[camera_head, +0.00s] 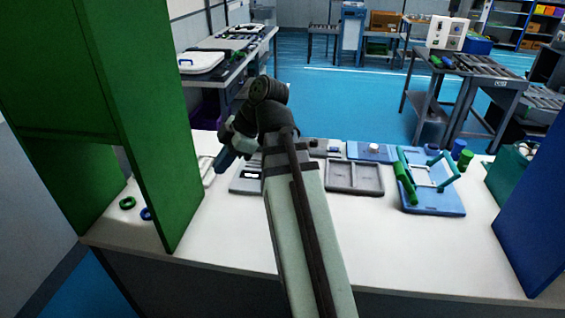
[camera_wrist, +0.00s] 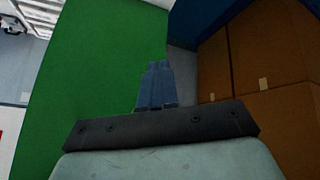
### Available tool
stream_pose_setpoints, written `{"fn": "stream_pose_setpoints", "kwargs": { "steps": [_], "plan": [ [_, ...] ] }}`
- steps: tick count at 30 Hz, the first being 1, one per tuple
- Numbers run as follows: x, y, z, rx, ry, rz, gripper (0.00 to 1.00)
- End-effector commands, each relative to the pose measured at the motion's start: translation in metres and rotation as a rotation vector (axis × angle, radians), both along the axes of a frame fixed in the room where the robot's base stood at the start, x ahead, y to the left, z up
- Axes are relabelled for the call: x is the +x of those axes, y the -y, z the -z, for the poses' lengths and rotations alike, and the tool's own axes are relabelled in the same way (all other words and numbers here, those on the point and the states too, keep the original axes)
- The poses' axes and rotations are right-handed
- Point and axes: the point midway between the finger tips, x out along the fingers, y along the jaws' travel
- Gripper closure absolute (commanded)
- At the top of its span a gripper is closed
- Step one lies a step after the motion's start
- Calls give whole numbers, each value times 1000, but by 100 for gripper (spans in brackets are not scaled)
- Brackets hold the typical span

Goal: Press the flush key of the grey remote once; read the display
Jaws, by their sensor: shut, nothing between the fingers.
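My gripper (camera_head: 223,160) is above the left part of the white worktop, with its blue fingers closed and pointing down and left. In the wrist view its fingers (camera_wrist: 157,85) lie together with nothing between them, in front of a green panel. I cannot clearly make out the grey remote, its flush key or a readable display. A flat grey unit (camera_head: 244,184) with dark and white slots lies just right of and below the gripper, partly covered by my arm; I cannot tell whether it is the remote.
A tall green panel (camera_head: 150,130) stands left of the gripper, with green (camera_head: 127,203) and blue rings nearby. A grey tray (camera_head: 354,191), a blue board (camera_head: 440,205) with a frame and green handle, and a blue panel (camera_head: 545,215) are to the right. The front worktop is bare.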

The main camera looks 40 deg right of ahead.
Motion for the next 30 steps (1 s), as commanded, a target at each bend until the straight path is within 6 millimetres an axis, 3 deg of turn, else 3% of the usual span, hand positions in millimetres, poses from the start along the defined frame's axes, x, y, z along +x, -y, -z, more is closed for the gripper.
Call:
{"fn": "stream_pose_setpoints", "kwargs": {
  "steps": [3,18,24,30],
  "plan": [
    [31,43,7,51,-64,219,100],
    [145,199,61,376,-244,986,100],
    [175,262,90,523,-299,1242,100],
    [191,307,113,636,-336,1416,100]
  ]
}}
